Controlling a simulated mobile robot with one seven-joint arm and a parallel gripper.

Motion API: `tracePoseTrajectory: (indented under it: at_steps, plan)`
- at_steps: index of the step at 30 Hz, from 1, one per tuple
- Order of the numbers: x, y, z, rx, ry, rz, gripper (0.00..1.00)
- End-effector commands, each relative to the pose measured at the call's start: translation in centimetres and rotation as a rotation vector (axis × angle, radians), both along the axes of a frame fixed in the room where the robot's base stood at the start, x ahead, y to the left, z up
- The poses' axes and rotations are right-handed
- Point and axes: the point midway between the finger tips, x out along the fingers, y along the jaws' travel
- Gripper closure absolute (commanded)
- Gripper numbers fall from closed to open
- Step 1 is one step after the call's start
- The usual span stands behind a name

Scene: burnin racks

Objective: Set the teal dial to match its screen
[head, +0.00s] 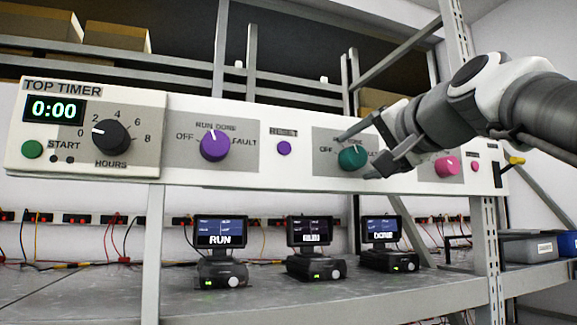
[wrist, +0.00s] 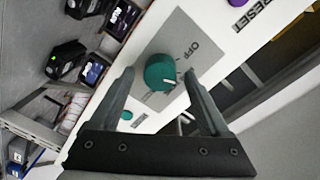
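The teal dial (head: 352,158) sits on a grey plate on the long white panel, with OFF at its left and smaller, blurred labels above and to its right. In the head view its white mark points roughly up; I cannot tell which label it meets. My gripper (head: 357,156) is open, with one finger above and one below the dial. In the wrist view the teal dial (wrist: 160,73) lies between the fingertips, with visible gaps. Three small screens stand below: the left screen (head: 220,233) reads RUN, the middle screen (head: 309,231) is unreadable, and the right screen (head: 381,230) reads DONE.
A purple dial (head: 214,146) and small purple button (head: 284,148) are to the left, with a timer knob (head: 111,137) further left. A pink dial (head: 447,167) is close to the right of my gripper. A rack post (head: 490,235) stands at right.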

Motion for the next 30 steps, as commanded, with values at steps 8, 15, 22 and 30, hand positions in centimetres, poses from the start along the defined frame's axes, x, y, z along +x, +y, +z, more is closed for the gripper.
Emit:
tracePoseTrajectory:
  at_steps: [8,15,22,30]
  plan:
    - [-0.9,-0.3,0.0,-0.001,-0.002,0.0,0.2]
    - [-5.7,-1.6,0.0,-0.001,-0.005,-0.001,0.2]
    - [-11.2,-3.2,0.2,0.0,-0.004,0.0,0.2]
    - [-15.6,-4.5,0.4,-0.001,-0.001,0.001,0.2]
